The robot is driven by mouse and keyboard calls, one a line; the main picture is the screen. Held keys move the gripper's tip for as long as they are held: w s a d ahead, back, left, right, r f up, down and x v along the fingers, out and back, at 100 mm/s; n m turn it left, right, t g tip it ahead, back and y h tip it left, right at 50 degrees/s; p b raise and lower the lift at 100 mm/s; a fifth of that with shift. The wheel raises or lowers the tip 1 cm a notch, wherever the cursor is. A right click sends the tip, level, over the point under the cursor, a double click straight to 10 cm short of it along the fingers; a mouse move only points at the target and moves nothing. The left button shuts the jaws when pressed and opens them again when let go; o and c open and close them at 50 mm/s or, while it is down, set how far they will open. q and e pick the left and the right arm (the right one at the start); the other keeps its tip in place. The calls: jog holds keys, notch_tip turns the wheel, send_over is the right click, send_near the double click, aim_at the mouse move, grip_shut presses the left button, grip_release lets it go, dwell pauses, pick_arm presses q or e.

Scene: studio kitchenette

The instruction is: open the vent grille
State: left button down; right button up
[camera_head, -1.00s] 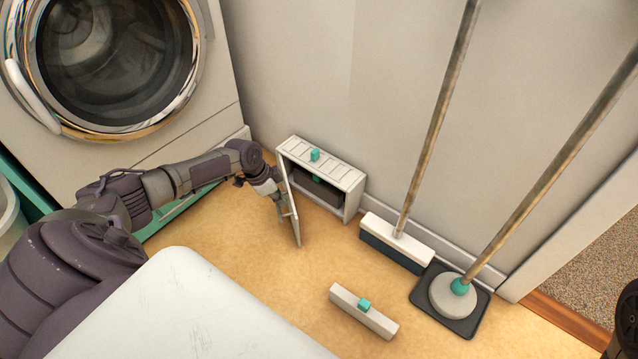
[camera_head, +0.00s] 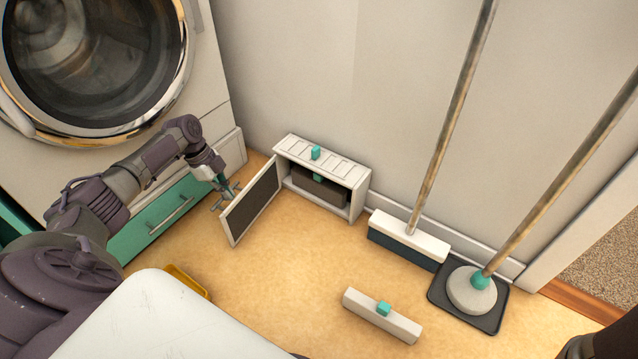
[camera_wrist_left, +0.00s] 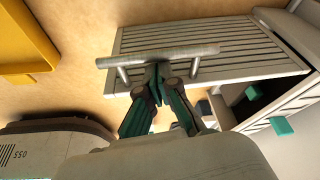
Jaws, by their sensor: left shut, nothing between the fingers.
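The vent grille (camera_head: 252,203) is a pale hinged door on a white box (camera_head: 352,200) low against the wall. It stands swung wide open to the left, its dark inner face showing. A dark block with a teal tab (camera_head: 318,187) sits inside the box. My left gripper (camera_head: 222,190) is shut and empty on the grille's outer side. In the left wrist view, the slatted grille (camera_wrist_left: 225,52) carries a bar handle (camera_wrist_left: 180,55). My left fingertips (camera_wrist_left: 158,75) are right at that bar; contact is unclear. My right gripper is not in view.
A washing machine (camera_head: 205,95) with a teal drawer (camera_head: 150,225) stands left. A white bar with a teal tab (camera_head: 365,308) lies on the floor. A broom (camera_head: 410,235) and a plunger on a dark tray (camera_head: 490,320) stand right. A yellow object (camera_head: 188,282) lies front left.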

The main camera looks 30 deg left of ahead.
pick_arm(q)
jog(key=shift+w+a, duration=0.1)
jog(key=shift+a, duration=0.6)
notch_tip(320, 180, up, 10)
dwell(0.5)
